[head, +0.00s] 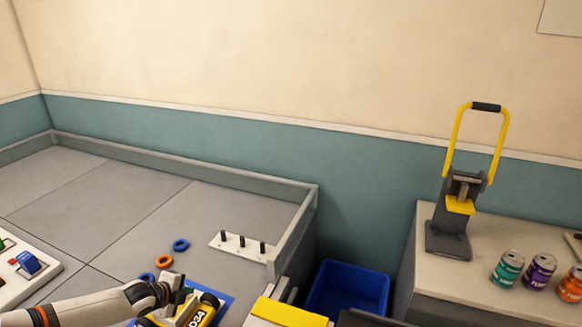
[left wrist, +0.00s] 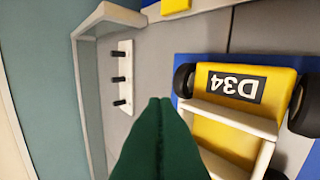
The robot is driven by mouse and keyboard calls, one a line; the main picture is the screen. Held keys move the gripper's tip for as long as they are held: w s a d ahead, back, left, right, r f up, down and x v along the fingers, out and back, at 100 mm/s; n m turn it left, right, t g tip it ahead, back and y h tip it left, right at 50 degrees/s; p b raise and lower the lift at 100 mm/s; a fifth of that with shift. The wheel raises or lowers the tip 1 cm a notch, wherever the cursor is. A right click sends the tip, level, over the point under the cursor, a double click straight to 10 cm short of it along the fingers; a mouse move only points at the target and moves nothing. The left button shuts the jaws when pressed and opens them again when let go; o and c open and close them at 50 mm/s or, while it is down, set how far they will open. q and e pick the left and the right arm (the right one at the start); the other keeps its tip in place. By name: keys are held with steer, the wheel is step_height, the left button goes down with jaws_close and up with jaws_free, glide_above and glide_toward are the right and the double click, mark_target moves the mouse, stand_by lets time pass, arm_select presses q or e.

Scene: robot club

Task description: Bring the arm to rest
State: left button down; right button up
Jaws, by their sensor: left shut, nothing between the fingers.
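My left gripper (head: 181,288) comes in from the lower left of the head view and hangs over the yellow toy vehicle marked D34 (head: 203,316). In the left wrist view its dark green fingers (left wrist: 159,101) are pressed together with nothing between them. The vehicle (left wrist: 262,84) stands beside the fingertips there, on a blue mat (left wrist: 222,60). Part of the vehicle is hidden by the gripper in the head view. My right gripper does not show.
A white board with three black pegs (head: 230,247) lies near the grey rim (head: 300,222). Blue and orange rings lie left of it. A blue bin (head: 347,288) stands beyond the rim. A can crusher (head: 449,236) and cans (head: 507,268) stand on the right counter.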

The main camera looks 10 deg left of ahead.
arm_select(q)
steer(key=s+d+f+g+h, duration=0.1)
steer(key=s+d+f, duration=0.15)
steer(key=d, duration=0.45)
steer(key=s+d+f+g+h, duration=0.1)
steer(key=s+d+f, duration=0.15)
steer(key=d, duration=0.55)
steer(key=s+d+r+n+g, duration=0.1)
steer(key=s+d+r+n, duration=0.25)
steer(key=s+d, duration=0.4)
steer(key=s+d+r+n, duration=0.3)
steer(key=s+d+n, duration=0.2)
steer(key=s+d, duration=0.25)
steer(key=s+a+r+n+g+y, duration=0.35)
steer(key=s+a+n, duration=0.35)
steer(key=s+n, duration=0.3)
step_height(320, 180, down, 24)
steer(key=s+m, duration=0.2)
steer(key=s+a+f+g, duration=0.1)
steer(key=s+a+f, duration=0.2)
steer(key=s+f, duration=1.3)
steer(key=shift+s+a+f+g, duration=0.25)
steer(key=shift+f+g, duration=0.1)
steer(key=shift+f, duration=0.45)
